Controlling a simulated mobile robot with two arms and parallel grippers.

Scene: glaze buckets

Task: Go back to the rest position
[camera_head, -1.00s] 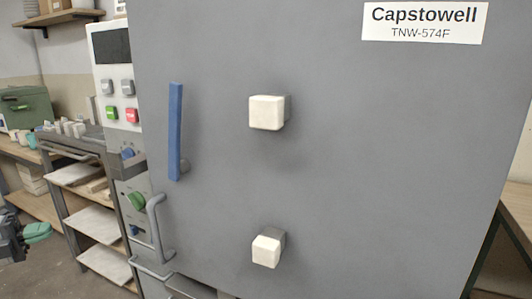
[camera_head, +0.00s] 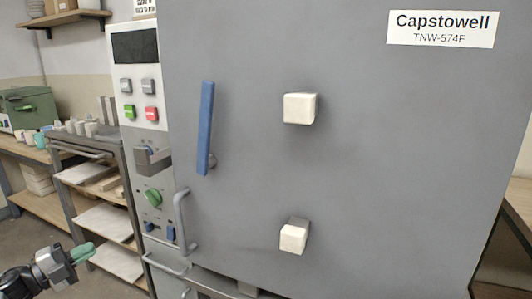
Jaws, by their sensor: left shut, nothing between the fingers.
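My left gripper (camera_head: 84,253) shows at the lower left of the head view, with green fingertips that are shut with nothing between them. It is apart from everything, in front of the lower shelves of a rack. My right gripper is out of view. A large grey kiln door (camera_head: 370,170) labelled "Capstowell TNW-574F" fills the middle and right. It carries a blue upright handle (camera_head: 206,128) and two white blocks, an upper one (camera_head: 299,108) and a lower one (camera_head: 293,239).
Left of the door is a control panel (camera_head: 137,85) with a dark screen and coloured buttons. A grey bar handle (camera_head: 183,222) sticks out below it. A shelf rack (camera_head: 105,219) and a green box (camera_head: 27,108) on a bench stand further left. Bare floor shows at the far left.

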